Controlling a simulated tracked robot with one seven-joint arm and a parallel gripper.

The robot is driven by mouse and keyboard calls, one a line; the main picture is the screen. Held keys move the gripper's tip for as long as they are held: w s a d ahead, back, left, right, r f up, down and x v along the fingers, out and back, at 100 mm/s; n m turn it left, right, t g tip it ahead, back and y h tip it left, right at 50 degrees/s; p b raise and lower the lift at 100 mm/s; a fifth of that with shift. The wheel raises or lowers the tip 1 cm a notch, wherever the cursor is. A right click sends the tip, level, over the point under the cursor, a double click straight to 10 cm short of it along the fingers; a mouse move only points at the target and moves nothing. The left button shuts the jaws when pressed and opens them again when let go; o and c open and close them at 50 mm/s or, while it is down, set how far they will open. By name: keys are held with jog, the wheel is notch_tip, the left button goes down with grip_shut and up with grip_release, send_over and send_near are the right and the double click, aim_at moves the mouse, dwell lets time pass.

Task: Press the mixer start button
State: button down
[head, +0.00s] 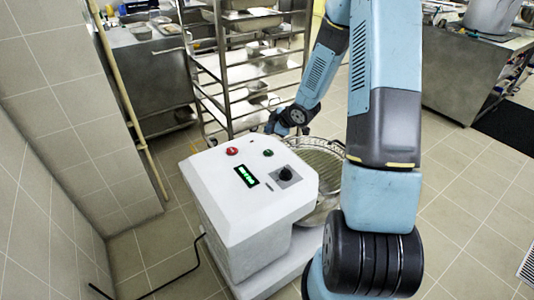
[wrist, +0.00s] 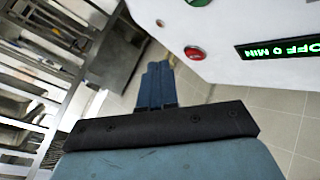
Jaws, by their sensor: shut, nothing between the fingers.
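The white mixer (head: 245,215) stands in the middle of the head view. Its sloped top panel has a green button (head: 268,153), a red button (head: 232,151), a lit display (head: 246,176) and a black knob (head: 286,174). In the wrist view the display (wrist: 280,47) reads "OFF 0 MIN", upside down. The red button (wrist: 195,53) is right of my fingertips there, and the green button (wrist: 198,2) is cut by the top edge. My gripper (wrist: 157,66) is shut and empty, beside the panel, apart from both buttons in the picture. In the head view its fingertips are hard to make out.
A metal bowl with a wire guard (head: 325,172) sits at the mixer's right, partly behind my arm. A steel rack (head: 225,75) with pans stands behind. A black cable (head: 165,283) lies on the floor at left.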

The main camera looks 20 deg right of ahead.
aim_at(270, 153)
jog(key=shift+f, duration=4)
jog(key=shift+f, duration=0.2)
jog(key=shift+f, duration=0.2)
